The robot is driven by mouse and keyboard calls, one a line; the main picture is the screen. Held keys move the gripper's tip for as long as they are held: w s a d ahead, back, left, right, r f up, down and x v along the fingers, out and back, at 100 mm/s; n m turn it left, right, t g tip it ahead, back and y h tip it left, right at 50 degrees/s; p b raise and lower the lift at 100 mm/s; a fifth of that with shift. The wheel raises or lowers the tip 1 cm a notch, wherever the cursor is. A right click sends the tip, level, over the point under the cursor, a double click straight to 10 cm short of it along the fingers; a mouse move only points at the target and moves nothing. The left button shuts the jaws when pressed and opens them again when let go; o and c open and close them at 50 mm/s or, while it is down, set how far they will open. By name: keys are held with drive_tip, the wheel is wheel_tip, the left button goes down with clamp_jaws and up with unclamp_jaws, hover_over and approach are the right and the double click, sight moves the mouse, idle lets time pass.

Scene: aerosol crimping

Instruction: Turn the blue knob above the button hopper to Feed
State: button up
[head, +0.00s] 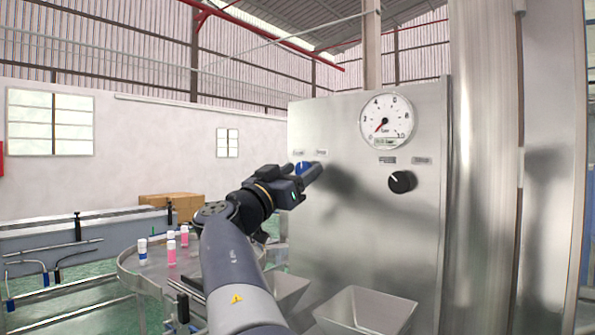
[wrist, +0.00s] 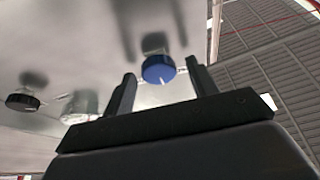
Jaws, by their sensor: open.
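The blue knob (head: 301,167) sits on the upright steel panel (head: 345,240), below two small labels (head: 310,153) too blurred to read. My gripper (head: 313,173) is open at the knob and partly covers it in the head view. In the wrist view the blue knob (wrist: 157,69) shows between the two spread fingers of my gripper (wrist: 160,74), with gaps on both sides. A pale pointer mark shows at the knob's right side there. I cannot tell how deep the fingers reach around it. A steel hopper (head: 287,292) stands below the knob.
A black knob (head: 402,181) sits right of the blue one, under a round pressure gauge (head: 387,121). A second hopper (head: 366,311) stands at the lower right. A round table (head: 140,272) with several small bottles is at the left. The panel between the knobs is clear.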

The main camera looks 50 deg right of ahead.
drive_tip(key=c, duration=1)
drive_tip(key=shift+o, duration=0.2)
drive_tip(key=shift+n, duration=0.3)
drive_tip(key=shift+f+n+t+b, duration=0.1)
drive_tip(key=shift+n+t+b, duration=0.3)
drive_tip(key=shift+n+b, duration=0.25)
drive_tip(key=n+t, duration=0.1)
drive_tip(key=n, duration=0.2)
drive_tip(key=shift+s+n+t+y+b, duration=0.1)
drive_tip(key=shift+n+t+y+b, duration=0.15)
drive_tip(key=shift+t+y+b, duration=0.15)
drive_tip(key=n, duration=0.1)
drive_tip(key=n+t+y, duration=0.1)
drive_tip(key=n, duration=0.1)
drive_tip(key=n+t+p, duration=0.1)
drive_tip(key=n, duration=0.1)
drive_tip(key=shift+r, duration=0.25)
drive_tip(key=shift+n+t+y+p, duration=0.35)
drive_tip(key=shift+n+t+y, duration=0.15)
drive_tip(key=shift+n, duration=0.7)
drive_tip(key=shift+f, duration=0.1)
